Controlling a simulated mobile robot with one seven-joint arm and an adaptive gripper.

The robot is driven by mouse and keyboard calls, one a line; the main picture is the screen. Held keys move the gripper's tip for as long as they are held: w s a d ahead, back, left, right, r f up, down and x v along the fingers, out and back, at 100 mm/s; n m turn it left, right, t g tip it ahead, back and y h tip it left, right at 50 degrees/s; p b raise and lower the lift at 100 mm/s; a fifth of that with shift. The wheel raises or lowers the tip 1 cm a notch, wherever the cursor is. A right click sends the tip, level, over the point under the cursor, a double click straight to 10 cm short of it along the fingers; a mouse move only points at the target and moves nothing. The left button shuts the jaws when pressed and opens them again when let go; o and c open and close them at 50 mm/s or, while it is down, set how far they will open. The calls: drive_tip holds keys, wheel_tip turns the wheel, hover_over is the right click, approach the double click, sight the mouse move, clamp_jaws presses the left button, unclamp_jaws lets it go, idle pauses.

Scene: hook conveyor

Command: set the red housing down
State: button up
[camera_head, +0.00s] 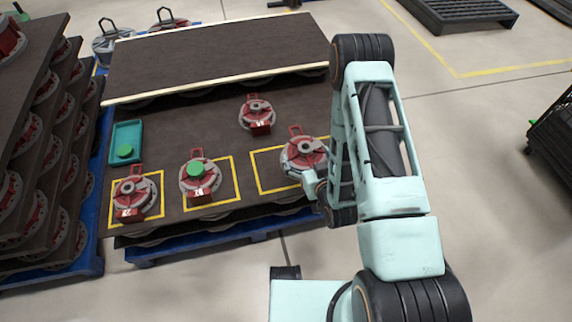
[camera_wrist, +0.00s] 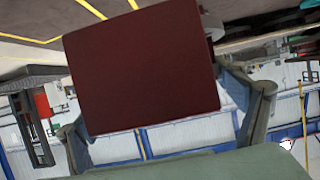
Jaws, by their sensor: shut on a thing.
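My gripper (camera_head: 315,184) is shut on a red housing (camera_head: 303,158) with a grey round body, at the right part of the dark board. In the wrist view the housing's flat dark red face (camera_wrist: 145,70) fills the space between my two fingers (camera_wrist: 168,118). The housing overlaps the right side of the rightmost yellow square (camera_head: 264,172), whose left part is bare. Whether it touches the board I cannot tell. My arm hides the area to its right.
Two similar housings, the left one (camera_head: 135,195) and the middle one (camera_head: 199,178) with a green disc on top, sit in yellow squares. Another housing (camera_head: 257,113) stands behind. A teal tray (camera_head: 127,133) holds a green disc. Stacked racks (camera_head: 45,130) stand at left.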

drive_tip(key=w+a+f, duration=0.1)
drive_tip(key=a, duration=0.1)
drive_tip(key=w+a+f+b, duration=0.1)
drive_tip(key=w+a, duration=0.1)
drive_tip(key=w+a+f, duration=0.1)
drive_tip(key=a, duration=0.2)
drive_tip(key=shift+w+f+b, duration=0.15)
drive_tip(key=shift+w+b, duration=0.05)
drive_tip(key=shift+b, duration=0.2)
drive_tip(key=a+f, duration=0.1)
drive_tip(key=w+a+f+b, duration=0.1)
drive_tip(key=f, duration=0.1)
drive_tip(key=w+a+f, duration=0.1)
drive_tip(key=a+f, duration=0.1)
drive_tip(key=shift+w+f+b, duration=0.1)
drive_tip(key=shift+w+b, duration=0.15)
drive_tip(key=shift+b, duration=0.15)
drive_tip(key=shift+w+a+f, duration=0.15)
drive_tip(key=shift+a+f, duration=0.15)
drive_tip(key=shift+f, duration=0.05)
drive_tip(key=shift+w+a+f+b, duration=0.1)
drive_tip(key=shift+f+b, duration=0.55)
drive_tip(key=shift+f, duration=0.95)
drive_tip(key=shift+f, duration=0.2)
drive_tip(key=o, duration=1.9)
drive_tip(key=shift+s+f, duration=0.1)
drive_tip(key=shift+s, duration=0.1)
drive_tip(key=shift+o, duration=0.2)
